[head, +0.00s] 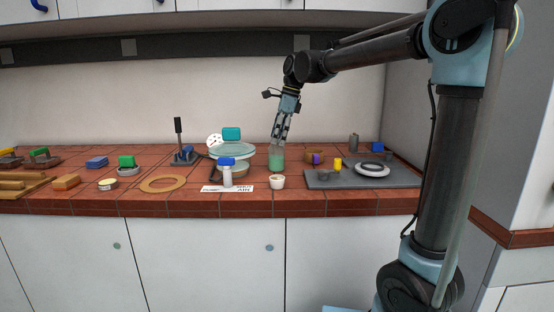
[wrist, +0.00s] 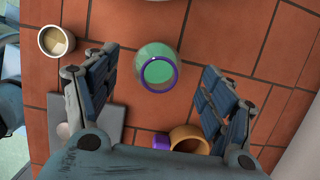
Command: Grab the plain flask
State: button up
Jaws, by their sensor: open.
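The flask (head: 276,160) is a greenish vessel standing on the red-tiled bench, near the middle in the head view. In the wrist view it (wrist: 148,55) is seen from above, with a purple ring around its green round top. My gripper (head: 279,141) points down just above the flask in the head view. In the wrist view my gripper (wrist: 157,62) has its two fingers wide apart, one on each side of the flask, with gaps between. It holds nothing. The fingers' exact height relative to the flask's top is hard to tell.
A small white cup (head: 277,182) stands in front of the flask. A glass-topped stand (head: 233,151) is close on the left, with a blue-capped bottle (head: 227,177) before it. A wall rises behind.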

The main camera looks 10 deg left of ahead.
aim_at(273, 151)
jog(key=shift+x, duration=3.05)
jog(key=shift+s, duration=0.1)
jog(key=c, duration=1.3)
